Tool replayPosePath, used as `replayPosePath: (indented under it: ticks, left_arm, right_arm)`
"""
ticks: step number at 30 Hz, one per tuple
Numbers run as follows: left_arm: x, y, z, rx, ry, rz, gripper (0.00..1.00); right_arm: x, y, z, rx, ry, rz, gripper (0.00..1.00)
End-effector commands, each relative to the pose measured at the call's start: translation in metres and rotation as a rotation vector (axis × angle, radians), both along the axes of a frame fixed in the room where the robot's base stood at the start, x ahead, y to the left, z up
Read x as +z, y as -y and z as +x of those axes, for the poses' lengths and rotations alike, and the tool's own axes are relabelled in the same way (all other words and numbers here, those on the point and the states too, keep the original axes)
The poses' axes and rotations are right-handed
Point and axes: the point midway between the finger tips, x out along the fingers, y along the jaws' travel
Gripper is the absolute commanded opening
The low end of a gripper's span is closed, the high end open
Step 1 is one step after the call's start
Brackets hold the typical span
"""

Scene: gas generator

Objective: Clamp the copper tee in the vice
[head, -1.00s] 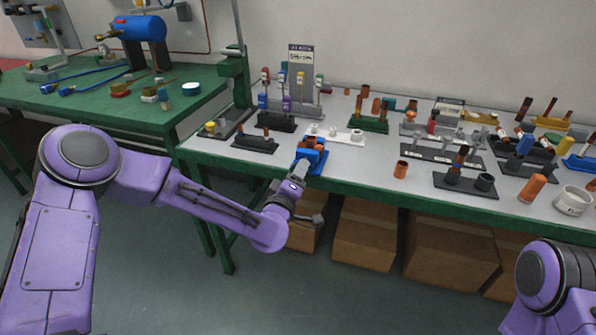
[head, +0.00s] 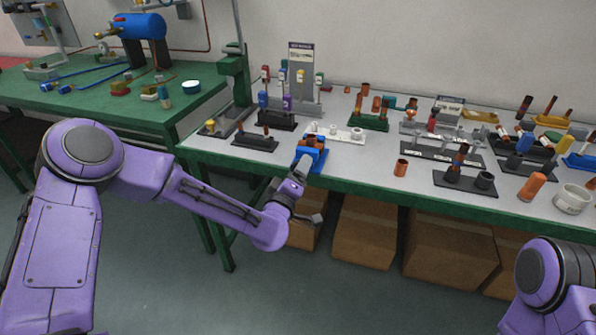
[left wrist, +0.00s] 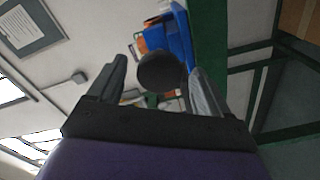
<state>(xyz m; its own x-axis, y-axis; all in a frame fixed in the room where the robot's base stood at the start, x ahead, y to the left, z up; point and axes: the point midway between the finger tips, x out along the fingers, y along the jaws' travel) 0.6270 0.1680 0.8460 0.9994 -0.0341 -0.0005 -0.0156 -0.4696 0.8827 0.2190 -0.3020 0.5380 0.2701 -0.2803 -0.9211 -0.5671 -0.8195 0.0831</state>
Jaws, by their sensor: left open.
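A small blue vice (head: 315,158) stands at the front edge of the grey-topped bench. It also shows in the left wrist view (left wrist: 180,38). A small orange-copper piece (head: 313,141) shows at its top; I cannot tell for sure that it is the copper tee or how it sits in the jaws. My left gripper (head: 305,166) is at the front of the vice. In the left wrist view its two fingers are apart, with a dark round knob (left wrist: 161,72) between them, seemingly the vice's handle end. I see no finger touching it. My right gripper is out of view.
A white holder (head: 345,134) stands behind the vice and a black holder (head: 256,142) to its left. A loose copper cylinder (head: 401,168) stands to the right, with bare bench between. Several crowded racks fill the back. Cardboard boxes (head: 365,235) lie under the bench.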

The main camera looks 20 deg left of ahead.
Motion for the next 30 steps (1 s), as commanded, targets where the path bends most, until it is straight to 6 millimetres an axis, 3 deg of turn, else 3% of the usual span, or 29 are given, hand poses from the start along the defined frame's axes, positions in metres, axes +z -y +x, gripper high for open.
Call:
replayPosePath:
  ticks: [5,15,22,27,30]
  left_arm:
    - [0.000,0.000,0.000,0.001,0.000,-0.010,0.79]
    - [-0.002,0.000,0.000,0.000,-0.015,-0.470,0.79]
    - [0.000,0.000,0.000,0.000,-0.017,-0.492,0.79]
    - [0.000,0.000,0.000,0.000,-0.017,-0.491,0.23]
    - [0.000,0.000,0.000,0.000,-0.017,-0.490,0.22]
  right_arm:
    - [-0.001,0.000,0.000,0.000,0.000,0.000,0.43]
    - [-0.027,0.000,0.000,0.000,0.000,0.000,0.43]
    - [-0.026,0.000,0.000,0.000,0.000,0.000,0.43]
    - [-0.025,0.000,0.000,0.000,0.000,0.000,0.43]
    - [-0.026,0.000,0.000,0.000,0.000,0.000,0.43]
